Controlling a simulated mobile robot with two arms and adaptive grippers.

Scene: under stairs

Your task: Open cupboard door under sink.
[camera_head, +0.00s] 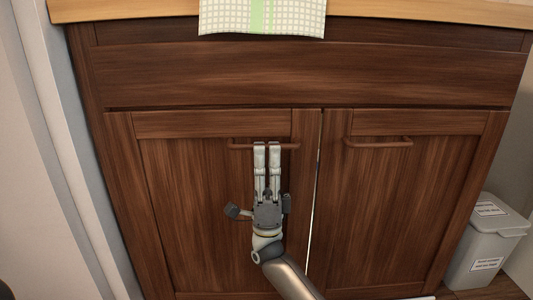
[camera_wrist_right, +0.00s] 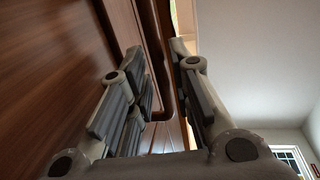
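The cupboard under the sink has two dark wooden doors. The left door (camera_head: 205,230) and the right door (camera_head: 395,230) both look shut in the head view. The left door's handle (camera_head: 237,146) is a thin horizontal bar near its top; the right door's handle (camera_head: 378,143) is similar. My right gripper (camera_head: 267,147) reaches up to the left door's handle, its fingers overlapping the bar. In the right wrist view the handle (camera_wrist_right: 160,62) passes between the spread fingers (camera_wrist_right: 157,55). The fingers look apart; firm contact is not visible. My left gripper is not in view.
A wooden counter edge (camera_head: 430,10) runs above the cupboard with a checked cloth (camera_head: 262,18) hanging over it. A grey bin (camera_head: 485,245) with a lid stands right of the cupboard. A pale wall (camera_head: 40,180) lies to the left.

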